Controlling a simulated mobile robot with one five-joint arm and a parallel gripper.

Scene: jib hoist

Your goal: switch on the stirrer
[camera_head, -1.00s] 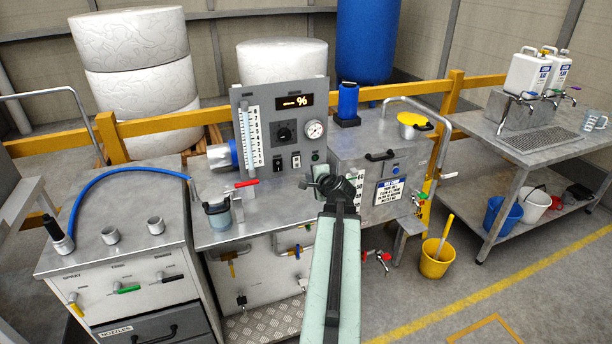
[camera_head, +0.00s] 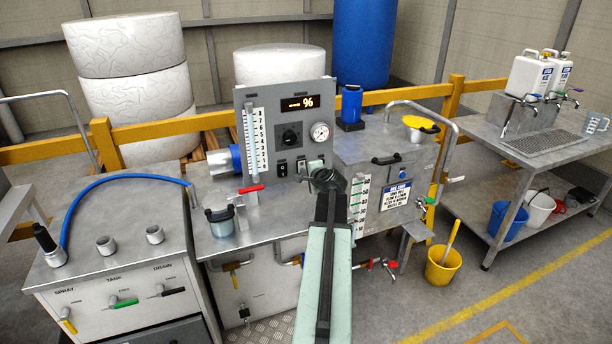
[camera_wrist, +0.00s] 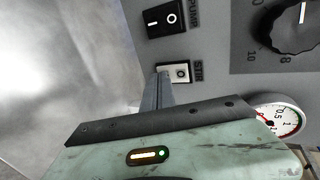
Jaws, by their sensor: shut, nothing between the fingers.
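The grey control panel (camera_head: 267,142) stands upright on the metal bench, with a lit display, a dial and two switches. In the wrist view, the STIR switch (camera_wrist: 183,73) is a rocker in a pale frame; its O end shows, and my finger covers the other end. The black PUMP rocker (camera_wrist: 164,20) is above it in that view, with I and O marks. My gripper (camera_wrist: 160,84) is shut and empty, its tip at the STIR switch; I cannot tell whether it touches.
The round gauge (camera_wrist: 279,118) and the black dial (camera_wrist: 291,24) are close to my gripper. A red-handled valve (camera_head: 251,189) and a lidded jar (camera_head: 219,220) stand left of it. A metal tank (camera_head: 376,160) is close on the right.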

